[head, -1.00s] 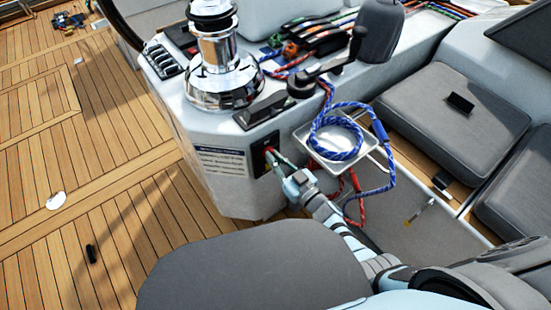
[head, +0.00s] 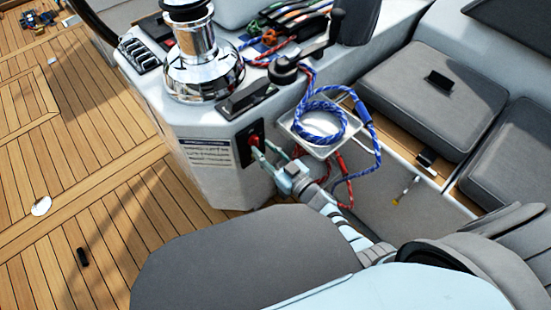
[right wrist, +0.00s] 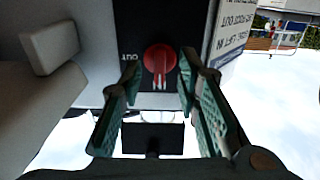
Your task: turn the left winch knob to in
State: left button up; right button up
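The left winch knob (head: 254,141) is a small red rotary knob on a black panel (head: 243,133) on the front of the white cockpit console. In the right wrist view, the red knob (right wrist: 159,59) shows with pale marks at its lower edge. An upside-down OUT label (right wrist: 129,57) is left of it. My right gripper (head: 265,154) is in front of the panel. My left gripper is out of view.
A chrome winch (head: 203,62) and a black-handled lever (head: 285,70) stand on the console above. A white tray (head: 293,126) with coiled blue rope (head: 320,107) is close right of my right gripper. Red rope (head: 343,180) hangs below it. Grey cushions lie right.

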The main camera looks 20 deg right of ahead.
jog(key=v, duration=1)
jog(key=s+d+f+m+g+h, duration=0.1)
jog(key=s+d+f+g+h, duration=0.3)
jog(key=f, duration=0.6)
jog(key=s+d+f+m+g+h, duration=0.1)
jog(key=s+d+f+g+h, duration=0.3)
jog(key=f, duration=0.6)
jog(key=s+d+f+m+g, duration=0.1)
jog(key=s+f+g, duration=0.1)
jog(key=s+f, duration=0.35)
jog(key=s+d+f+g, duration=0.2)
jog(key=s+f, duration=0.1)
jog(key=s, duration=0.6)
jog(key=s+a+f+m+g, duration=0.1)
jog(key=s+f+g, duration=0.25)
jog(key=s, duration=0.95)
notch_tip(320, 180, up, 15)
jog(key=a+p, duration=0.1)
jog(key=p, duration=1.3)
jog(key=shift+a, duration=0.2)
